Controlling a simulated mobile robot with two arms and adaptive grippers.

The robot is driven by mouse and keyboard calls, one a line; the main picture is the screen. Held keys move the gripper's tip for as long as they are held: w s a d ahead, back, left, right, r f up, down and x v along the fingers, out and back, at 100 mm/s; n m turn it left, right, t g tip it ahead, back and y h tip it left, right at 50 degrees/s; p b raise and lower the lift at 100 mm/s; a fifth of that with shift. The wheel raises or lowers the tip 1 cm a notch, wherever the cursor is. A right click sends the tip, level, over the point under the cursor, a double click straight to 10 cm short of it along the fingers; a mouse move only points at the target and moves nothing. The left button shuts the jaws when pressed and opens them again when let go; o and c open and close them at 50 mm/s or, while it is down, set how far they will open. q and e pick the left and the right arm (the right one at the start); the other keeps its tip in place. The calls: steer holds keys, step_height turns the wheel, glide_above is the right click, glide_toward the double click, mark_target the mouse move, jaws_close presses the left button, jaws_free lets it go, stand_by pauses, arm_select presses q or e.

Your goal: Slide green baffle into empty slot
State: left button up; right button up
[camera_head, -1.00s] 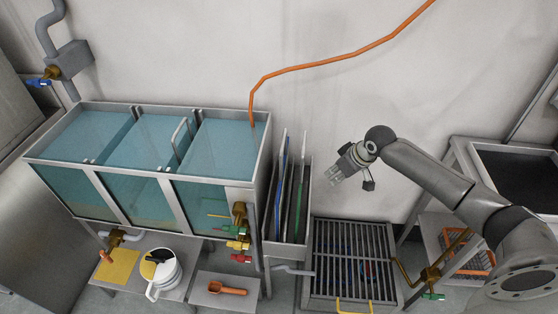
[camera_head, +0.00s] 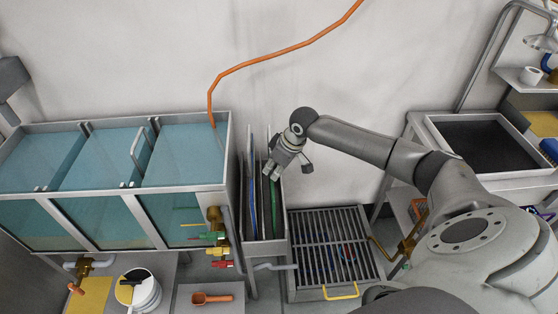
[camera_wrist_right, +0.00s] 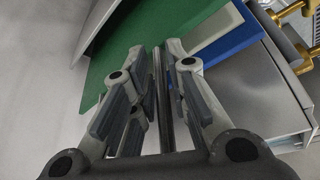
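The green baffle (camera_head: 274,208) stands on edge in a narrow grey rack (camera_head: 265,250) right of the water tank. My right gripper (camera_head: 277,172) is just above the rack, at the upper end of the baffles. In the right wrist view its fingers (camera_wrist_right: 163,65) are apart, with a thin grey strip running between them. The green baffle (camera_wrist_right: 150,40) spreads just beyond the fingertips; contact cannot be told. A blue baffle (camera_head: 252,200) stands to its left in the rack and shows in the wrist view (camera_wrist_right: 235,42). The empty slot cannot be made out. My left gripper is not in view.
Brass valves (camera_head: 215,220) stick out near the rack. A grated drain (camera_head: 330,245) lies right. An orange hose (camera_head: 280,52) hangs behind.

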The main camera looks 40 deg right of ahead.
steer(key=shift+w+a+f, duration=0.1)
steer(key=shift+w+f, duration=0.1)
steer(key=shift+f, duration=0.3)
jaws_close()
